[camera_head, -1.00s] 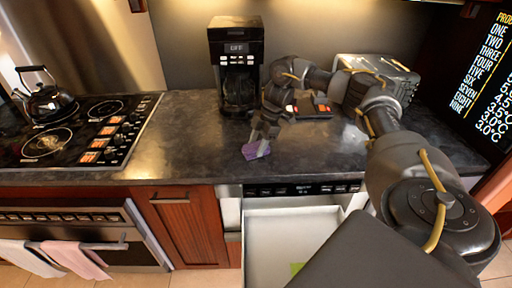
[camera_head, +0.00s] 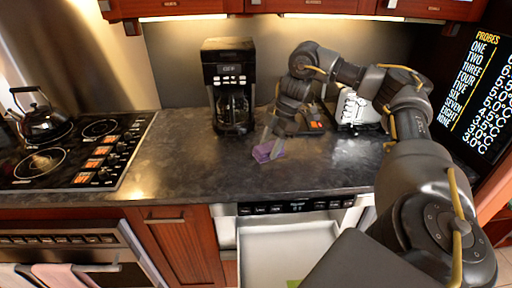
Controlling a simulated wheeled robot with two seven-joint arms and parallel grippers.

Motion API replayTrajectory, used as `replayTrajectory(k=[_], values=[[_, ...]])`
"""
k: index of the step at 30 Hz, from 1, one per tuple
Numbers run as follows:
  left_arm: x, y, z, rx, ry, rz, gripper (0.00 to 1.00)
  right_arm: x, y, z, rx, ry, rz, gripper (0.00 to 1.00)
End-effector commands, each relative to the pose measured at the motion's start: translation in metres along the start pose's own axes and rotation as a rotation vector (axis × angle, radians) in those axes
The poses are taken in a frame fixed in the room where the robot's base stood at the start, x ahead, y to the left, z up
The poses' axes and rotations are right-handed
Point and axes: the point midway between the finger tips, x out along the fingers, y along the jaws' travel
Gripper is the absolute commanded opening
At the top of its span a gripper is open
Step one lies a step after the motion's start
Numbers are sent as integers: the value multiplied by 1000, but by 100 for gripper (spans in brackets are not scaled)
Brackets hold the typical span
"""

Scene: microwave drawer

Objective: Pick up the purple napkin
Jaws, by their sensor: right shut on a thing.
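The purple napkin (camera_head: 267,152) is at the counter's middle, in front of and to the right of the coffee maker. My right gripper (camera_head: 274,144) points down over it and is shut on it. The fingers cover part of the napkin. I cannot tell whether the napkin still touches the counter. My left gripper is not in view.
A black coffee maker (camera_head: 229,88) stands close behind and left of the napkin. A toaster (camera_head: 358,108) stands at the right behind my arm. An open white drawer (camera_head: 285,250) juts out below the dark counter (camera_head: 190,172). The stove with a kettle (camera_head: 42,118) is at the left.

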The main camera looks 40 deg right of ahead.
Motion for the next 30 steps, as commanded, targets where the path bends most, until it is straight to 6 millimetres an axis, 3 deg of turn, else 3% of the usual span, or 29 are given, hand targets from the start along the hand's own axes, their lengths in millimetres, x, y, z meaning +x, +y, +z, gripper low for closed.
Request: replayTrajectory(k=[4, 10, 23, 24, 27, 30], values=[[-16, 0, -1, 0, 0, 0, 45, -23, -28, 7, -1, 0, 2, 27], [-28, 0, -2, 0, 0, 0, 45, -36, -51, 15, 1, 0, 1, 27], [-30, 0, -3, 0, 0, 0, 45, -37, -58, 18, 0, 0, 0, 27], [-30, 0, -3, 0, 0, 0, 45, -37, -58, 18, 0, 0, 0, 44], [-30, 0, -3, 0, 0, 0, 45, -37, -58, 18, 0, 0, 0, 31], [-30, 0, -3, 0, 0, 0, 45, -37, -58, 16, -8, -1, -4, 31]])
